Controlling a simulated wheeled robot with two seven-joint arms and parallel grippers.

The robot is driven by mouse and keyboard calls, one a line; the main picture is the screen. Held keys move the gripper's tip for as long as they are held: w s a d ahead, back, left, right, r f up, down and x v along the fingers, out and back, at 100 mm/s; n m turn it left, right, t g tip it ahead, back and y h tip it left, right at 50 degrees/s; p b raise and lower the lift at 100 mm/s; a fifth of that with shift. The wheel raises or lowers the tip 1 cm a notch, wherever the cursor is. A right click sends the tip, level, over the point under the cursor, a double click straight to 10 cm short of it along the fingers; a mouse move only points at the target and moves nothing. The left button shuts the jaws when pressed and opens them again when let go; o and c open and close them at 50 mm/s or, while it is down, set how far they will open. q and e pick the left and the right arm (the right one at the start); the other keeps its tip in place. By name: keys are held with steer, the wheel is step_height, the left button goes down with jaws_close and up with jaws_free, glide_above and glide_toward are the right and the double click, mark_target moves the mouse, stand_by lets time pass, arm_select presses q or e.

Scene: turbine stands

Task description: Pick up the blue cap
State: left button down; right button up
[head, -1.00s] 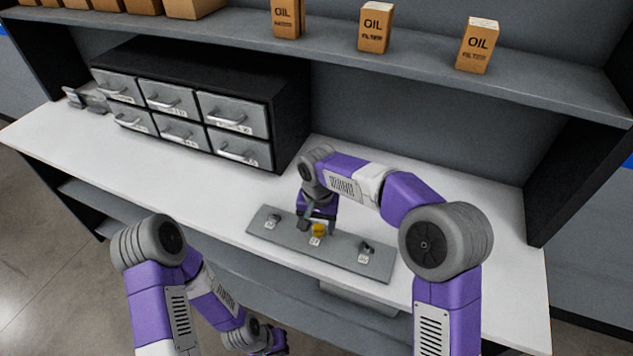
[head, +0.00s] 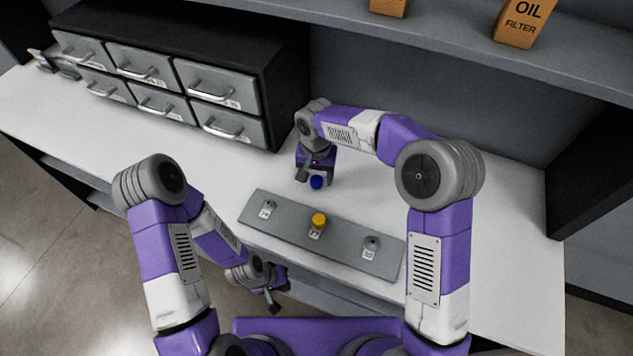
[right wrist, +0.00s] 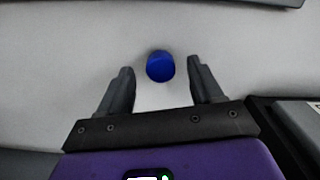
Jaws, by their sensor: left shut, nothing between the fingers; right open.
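The blue cap (head: 317,183) stands on the white worktop, just behind the grey plate. In the right wrist view the blue cap (right wrist: 160,66) lies between the fingertips, near their far ends, with gaps on both sides. My right gripper (head: 309,178) is open above the worktop at the cap; in the right wrist view its two fingers (right wrist: 160,80) are spread and hold nothing. My left gripper (head: 273,302) is low, in front of the worktop's front edge, away from the cap, and shut on nothing.
The grey plate (head: 347,250) carries a yellow cap (head: 319,220) on its middle stand and small grey fittings at both ends. A drawer cabinet (head: 160,80) stands back left. A shelf with oil filter boxes (head: 525,22) runs above. The worktop (head: 480,250) is clear at right.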

step_height(320, 180, down, 2)
steer(key=shift+w, duration=0.1)
jaws_close()
stand_by(0.4)
